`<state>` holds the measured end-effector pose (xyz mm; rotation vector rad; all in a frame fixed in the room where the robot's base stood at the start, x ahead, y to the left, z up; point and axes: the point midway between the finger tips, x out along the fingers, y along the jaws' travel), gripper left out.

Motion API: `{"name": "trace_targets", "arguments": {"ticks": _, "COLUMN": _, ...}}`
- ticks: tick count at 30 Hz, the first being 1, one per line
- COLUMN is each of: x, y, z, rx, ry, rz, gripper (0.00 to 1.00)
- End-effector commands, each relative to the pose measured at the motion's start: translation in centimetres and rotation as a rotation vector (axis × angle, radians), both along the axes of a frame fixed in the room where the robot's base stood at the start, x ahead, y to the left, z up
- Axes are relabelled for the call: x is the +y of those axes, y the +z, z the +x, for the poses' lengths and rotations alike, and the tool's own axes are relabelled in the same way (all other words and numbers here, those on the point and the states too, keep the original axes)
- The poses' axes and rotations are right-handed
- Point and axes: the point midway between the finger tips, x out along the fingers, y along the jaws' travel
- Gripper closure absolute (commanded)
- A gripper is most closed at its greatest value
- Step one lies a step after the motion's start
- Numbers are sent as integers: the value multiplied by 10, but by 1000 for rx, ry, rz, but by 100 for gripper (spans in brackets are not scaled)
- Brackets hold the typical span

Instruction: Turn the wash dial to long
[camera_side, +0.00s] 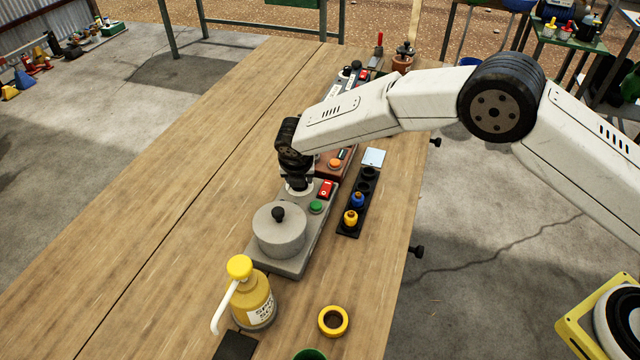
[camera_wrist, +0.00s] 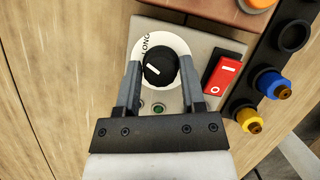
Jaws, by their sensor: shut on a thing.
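The wash dial (camera_wrist: 158,70) is a round black knob with a white pointer line, set on a white disc (camera_wrist: 181,46) on a grey panel. The word LONG is printed on the disc at the knob's upper left in the wrist view. The pointer lies slanted, its ends toward the left and right; which end marks the setting I cannot tell. My gripper (camera_wrist: 160,82) is shut on the knob, one finger on each side. In the side view my gripper (camera_side: 298,184) points down over the grey unit (camera_side: 290,266) and hides the knob.
Beside the dial are a red rocker switch (camera_wrist: 222,75) and a green button (camera_side: 316,207). A lidded grey drum (camera_side: 279,232) stands on the unit's near end. A black strip with blue and yellow plugs (camera_side: 351,217) lies to the right. A yellow pump bottle (camera_side: 251,300) stands nearer. The table's left is clear.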

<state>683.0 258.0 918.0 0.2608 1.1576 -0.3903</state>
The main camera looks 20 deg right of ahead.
Motion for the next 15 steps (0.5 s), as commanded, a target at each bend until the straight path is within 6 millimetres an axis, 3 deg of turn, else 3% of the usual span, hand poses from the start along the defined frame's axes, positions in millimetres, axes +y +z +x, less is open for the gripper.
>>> {"name": "trace_targets", "arguments": {"ticks": 15, "x": 1, "y": 0, "z": 1, "rx": 0, "ry": -261, "rz": 0, "gripper": 100}}
